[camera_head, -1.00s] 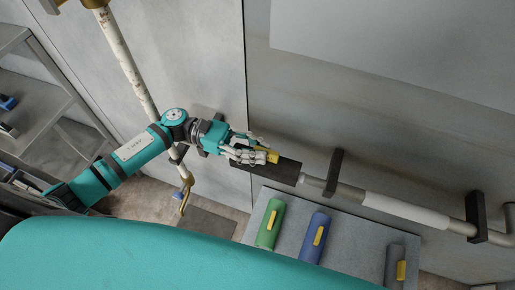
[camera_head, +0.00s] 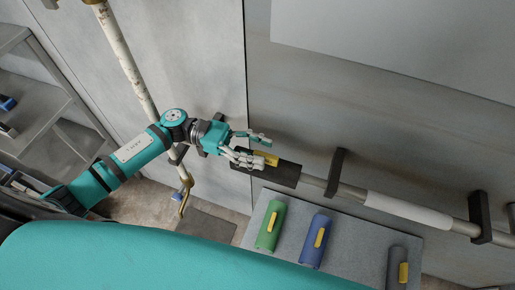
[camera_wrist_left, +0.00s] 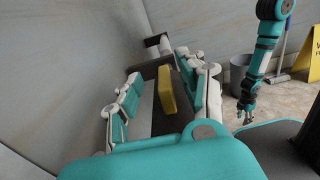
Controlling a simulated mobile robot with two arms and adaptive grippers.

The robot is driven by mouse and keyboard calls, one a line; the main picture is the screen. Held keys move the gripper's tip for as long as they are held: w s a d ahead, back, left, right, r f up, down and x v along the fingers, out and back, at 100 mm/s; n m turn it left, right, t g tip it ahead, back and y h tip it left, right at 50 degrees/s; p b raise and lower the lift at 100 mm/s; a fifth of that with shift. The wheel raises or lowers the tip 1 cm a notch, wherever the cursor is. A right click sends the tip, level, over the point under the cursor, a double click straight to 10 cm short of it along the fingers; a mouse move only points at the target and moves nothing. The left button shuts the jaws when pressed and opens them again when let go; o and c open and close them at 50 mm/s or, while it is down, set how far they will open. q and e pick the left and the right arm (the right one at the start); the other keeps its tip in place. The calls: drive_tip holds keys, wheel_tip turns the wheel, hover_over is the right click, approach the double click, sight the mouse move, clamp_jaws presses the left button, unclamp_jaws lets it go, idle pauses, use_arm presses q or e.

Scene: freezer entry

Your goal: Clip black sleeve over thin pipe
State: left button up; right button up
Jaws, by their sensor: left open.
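A black sleeve (camera_head: 284,175) with a yellow tab (camera_head: 266,158) sits in line with the thin pipe (camera_head: 314,182), at its left end near the wall. It appears to be around the pipe. My left gripper (camera_head: 257,147) is open at the sleeve's left part, its fingers spread beside the yellow tab. In the left wrist view the sleeve (camera_wrist_left: 166,122) and tab (camera_wrist_left: 166,90) lie between the open fingers; contact is unclear. My right gripper (camera_wrist_left: 247,113) hangs away at the right of that view, its fingers too small to judge.
Green (camera_head: 270,228), blue (camera_head: 314,240) and grey (camera_head: 394,270) sleeves with yellow tabs lie on a grey tabletop (camera_head: 352,255) below the pipe. A white sleeve (camera_head: 407,212) covers the pipe farther right, between dark brackets (camera_head: 335,172). A vertical pipe (camera_head: 128,60) stands behind my left arm.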

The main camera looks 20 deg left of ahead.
use_arm(q)
drive_tip(key=shift+s+d+f, duration=0.1)
drive_tip(key=shift+s+f, duration=0.15)
drive_tip(key=shift+f, duration=0.35)
drive_tip(key=shift+w+r, duration=0.1)
drive_tip(key=shift+r, duration=0.3)
wheel_tip(320, 180, up, 10)
drive_tip(key=shift+w+r, duration=0.15)
drive_tip(key=shift+r, duration=0.05)
